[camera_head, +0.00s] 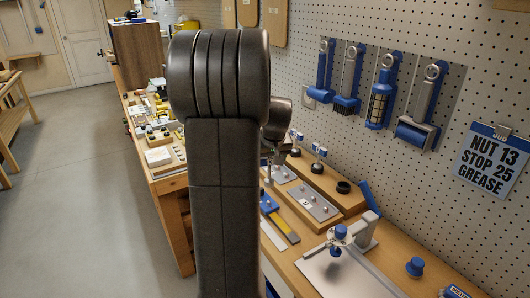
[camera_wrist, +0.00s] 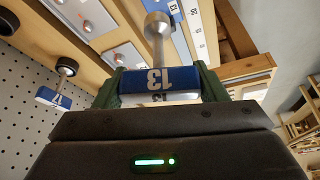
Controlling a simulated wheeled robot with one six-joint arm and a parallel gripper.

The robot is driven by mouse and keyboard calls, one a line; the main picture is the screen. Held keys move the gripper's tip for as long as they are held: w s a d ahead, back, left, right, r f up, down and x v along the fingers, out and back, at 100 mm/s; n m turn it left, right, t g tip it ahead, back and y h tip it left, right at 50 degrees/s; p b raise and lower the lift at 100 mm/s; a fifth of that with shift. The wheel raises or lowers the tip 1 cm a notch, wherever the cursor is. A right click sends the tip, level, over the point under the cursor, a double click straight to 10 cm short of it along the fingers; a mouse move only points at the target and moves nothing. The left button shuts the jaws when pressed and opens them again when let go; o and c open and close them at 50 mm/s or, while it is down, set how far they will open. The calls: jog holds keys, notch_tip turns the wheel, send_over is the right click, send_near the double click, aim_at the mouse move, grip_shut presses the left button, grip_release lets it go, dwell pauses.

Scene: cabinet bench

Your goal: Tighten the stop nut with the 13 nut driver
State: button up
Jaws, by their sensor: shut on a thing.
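In the wrist view, my gripper (camera_wrist: 158,88) has its green fingers shut on the blue-and-white handle of the 13 nut driver (camera_wrist: 158,78). The number 13 reads upside down there. The driver's metal shaft runs up the picture to a round socket end near the top. I cannot tell whether the socket touches anything. I cannot make out which part is the stop nut. A sign (camera_head: 490,160) on the pegboard reads NUT 13, STOP 25, GREASE.
On the bench are a grey plate with studs (camera_head: 315,203), a wooden rack with black rings (camera_head: 322,182), a stand with a blue knob (camera_head: 365,232) and a blue knob (camera_head: 415,267). Tools hang on the pegboard (camera_head: 470,60).

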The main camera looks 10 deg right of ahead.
jog(key=shift+w, duration=0.35)
jog(key=shift+s+f+b, duration=0.1)
jog(key=shift+f+b, duration=2.15)
jog(key=shift+f, duration=0.75)
jog(key=shift+f+b, duration=0.9)
jog(key=shift+f, duration=0.4)
jog(key=shift+m+h, duration=0.6)
jog(key=shift+m, duration=0.8)
